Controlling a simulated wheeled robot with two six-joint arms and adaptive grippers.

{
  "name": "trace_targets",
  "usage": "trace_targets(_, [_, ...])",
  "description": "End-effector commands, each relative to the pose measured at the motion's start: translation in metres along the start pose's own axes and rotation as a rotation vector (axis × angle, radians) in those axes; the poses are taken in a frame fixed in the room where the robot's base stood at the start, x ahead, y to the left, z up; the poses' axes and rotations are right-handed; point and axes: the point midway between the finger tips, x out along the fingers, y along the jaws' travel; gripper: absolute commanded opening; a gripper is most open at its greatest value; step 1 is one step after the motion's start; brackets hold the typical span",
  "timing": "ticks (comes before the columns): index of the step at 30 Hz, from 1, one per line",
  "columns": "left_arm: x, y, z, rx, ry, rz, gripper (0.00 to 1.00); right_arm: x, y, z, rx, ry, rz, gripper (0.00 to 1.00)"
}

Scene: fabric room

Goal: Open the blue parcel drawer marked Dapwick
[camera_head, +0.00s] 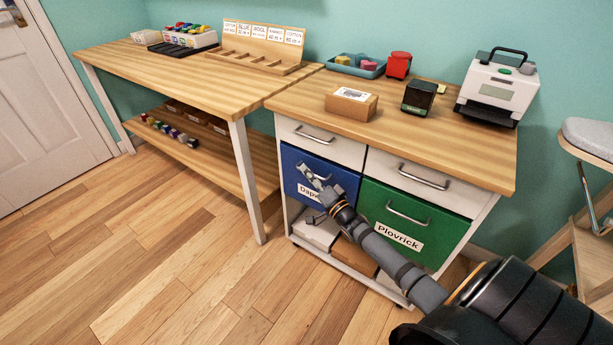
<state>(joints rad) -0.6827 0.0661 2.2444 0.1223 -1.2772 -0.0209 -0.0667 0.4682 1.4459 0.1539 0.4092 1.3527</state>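The blue drawer (294,165) is at the left of the cabinet, below a white drawer, and its front looks about flush with the cabinet. Its white label (306,191) reads "Dap", the rest hidden behind my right gripper. My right gripper (310,178) is in front of the blue drawer, at its metal handle, which it mostly covers. The fingers are small and overlap the handle, so I cannot tell whether they grip it. My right arm reaches in from the lower right. My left gripper is not in view.
The green drawer (377,209), labelled Plovrick, is to the right, partly behind my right arm. White drawers (400,166) sit above. The tabletop holds a cardboard box (351,105), a black device (419,97) and a white printer (498,88). The wooden floor (180,260) at left is clear.

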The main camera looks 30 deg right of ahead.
Motion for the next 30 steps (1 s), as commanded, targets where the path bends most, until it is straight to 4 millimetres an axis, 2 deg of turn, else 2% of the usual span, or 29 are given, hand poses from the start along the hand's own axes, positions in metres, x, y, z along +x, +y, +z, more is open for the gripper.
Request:
trace_targets(3, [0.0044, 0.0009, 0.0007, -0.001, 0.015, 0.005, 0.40, 0.0085, 0.0004, 0.0004, 0.000, 0.001, 0.000, 0.18])
trace_targets(11, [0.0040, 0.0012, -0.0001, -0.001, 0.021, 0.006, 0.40, 0.0102, -0.0004, -0.0001, 0.001, 0.000, 0.001, 0.18])
trace_targets(15, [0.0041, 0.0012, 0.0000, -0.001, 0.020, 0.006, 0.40, 0.0101, -0.0003, -0.0001, 0.000, 0.000, 0.001, 0.01])
trace_targets(16, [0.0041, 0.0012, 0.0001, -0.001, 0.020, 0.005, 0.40, 0.0100, -0.0003, -0.0001, 0.000, 0.000, 0.001, 0.00])
trace_targets(30, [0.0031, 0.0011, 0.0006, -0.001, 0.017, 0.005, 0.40, 0.0094, -0.0012, 0.0009, 0.001, 0.000, 0.001, 0.00])
